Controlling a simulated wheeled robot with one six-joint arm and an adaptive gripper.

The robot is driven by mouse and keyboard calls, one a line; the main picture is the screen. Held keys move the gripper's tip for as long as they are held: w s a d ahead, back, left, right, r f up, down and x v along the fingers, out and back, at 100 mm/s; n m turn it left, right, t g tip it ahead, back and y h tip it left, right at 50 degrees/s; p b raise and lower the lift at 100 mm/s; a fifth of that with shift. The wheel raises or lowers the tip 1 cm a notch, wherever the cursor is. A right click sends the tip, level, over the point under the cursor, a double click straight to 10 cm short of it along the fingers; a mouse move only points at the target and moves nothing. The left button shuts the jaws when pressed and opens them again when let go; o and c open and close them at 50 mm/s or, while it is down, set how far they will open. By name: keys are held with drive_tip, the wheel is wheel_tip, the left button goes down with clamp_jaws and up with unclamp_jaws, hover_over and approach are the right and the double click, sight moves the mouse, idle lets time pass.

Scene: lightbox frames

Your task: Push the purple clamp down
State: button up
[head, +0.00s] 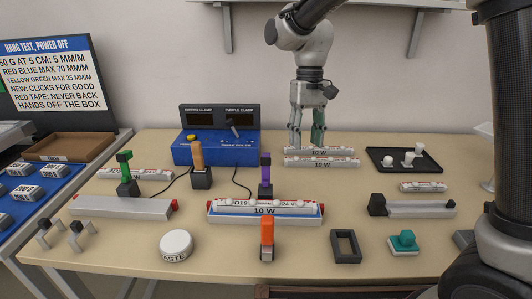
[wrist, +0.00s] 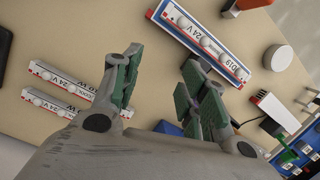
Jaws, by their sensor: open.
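The purple clamp (head: 265,172) stands upright on a dark base behind the middle light strip (head: 264,210), near the centre of the table. My gripper (head: 307,138) points down over the back of the table, to the right of and behind the purple clamp. Its fingers are apart with nothing between them. In the wrist view my gripper (wrist: 160,68) shows two spread green-padded fingers. A small purple bit of the clamp (wrist: 194,128) shows behind the right finger, which hides most of it.
Two 10 W strips (head: 320,162) lie near my gripper. A blue box (head: 216,150) with dark displays stands at back left. A black tray (head: 375,160) is at right.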

sight(266, 156)
drive_tip(key=w+a+r+m+g, duration=0.2)
drive_tip(key=w+a+m, duration=0.15)
drive_tip(key=a, duration=0.75)
drive_tip(key=x, duration=0.8)
drive_tip(key=shift+s+d+r, duration=0.15)
drive_tip(key=shift+s+d, duration=0.05)
drive_tip(key=shift+d, duration=0.15)
drive_tip(key=shift+c, duration=0.2)
clamp_jaws()
